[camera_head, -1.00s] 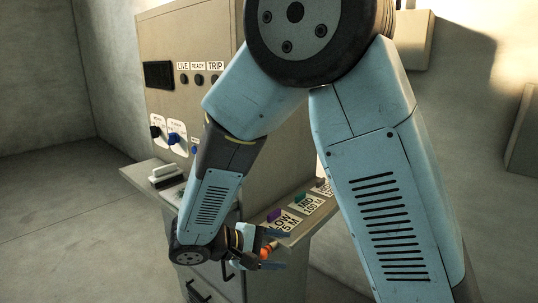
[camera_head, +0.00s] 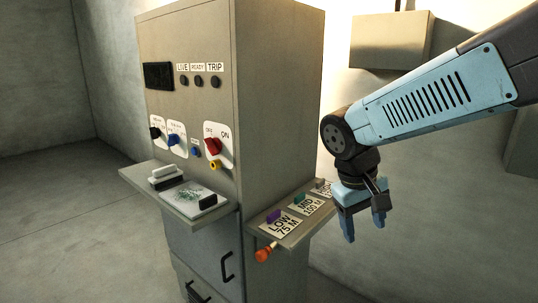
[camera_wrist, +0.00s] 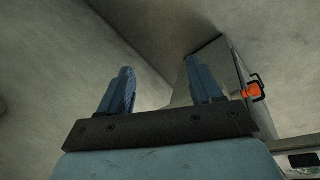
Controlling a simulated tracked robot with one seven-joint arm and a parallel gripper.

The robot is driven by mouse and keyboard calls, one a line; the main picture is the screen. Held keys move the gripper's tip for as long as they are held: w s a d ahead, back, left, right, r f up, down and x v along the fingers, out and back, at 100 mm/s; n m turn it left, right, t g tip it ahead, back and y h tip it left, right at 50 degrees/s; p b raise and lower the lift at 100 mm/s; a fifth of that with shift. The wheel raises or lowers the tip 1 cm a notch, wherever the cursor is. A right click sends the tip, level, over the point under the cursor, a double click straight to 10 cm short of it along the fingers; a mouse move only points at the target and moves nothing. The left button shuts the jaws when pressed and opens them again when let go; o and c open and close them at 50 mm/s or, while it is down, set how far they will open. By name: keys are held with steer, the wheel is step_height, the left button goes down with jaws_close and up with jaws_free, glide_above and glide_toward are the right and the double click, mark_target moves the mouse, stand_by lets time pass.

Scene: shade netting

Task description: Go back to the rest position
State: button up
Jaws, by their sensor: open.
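My gripper (camera_head: 362,226) hangs in the air at the right of the cabinet in the head view, fingers pointing down. Its two blue fingers are apart with nothing between them; they also show in the wrist view (camera_wrist: 160,90). The beige control cabinet (camera_head: 275,110) stands upright left of my arm. The gripper is just right of the cabinet's side shelf (camera_head: 262,214), and I cannot tell whether there is a gap in depth. An orange knob (camera_head: 264,254) sticks out below that shelf's front end. It also shows at the right of the wrist view (camera_wrist: 250,90).
The front shelf (camera_head: 150,183) holds a white-handled item (camera_head: 166,178) and a marked pad (camera_head: 195,198). A wall box (camera_head: 390,40) is behind my arm. Floor at lower right is clear.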

steer(key=s+d+r+m+t+y, duration=0.3)
steer(key=s+d+r+t, duration=0.1)
steer(key=s+r, duration=0.1)
steer(key=shift+d+r+t, duration=0.2)
steer(key=shift+r+t, duration=0.1)
steer(key=shift+r, duration=0.45)
steer(key=shift+c, duration=0.4)
stand_by(1.1)
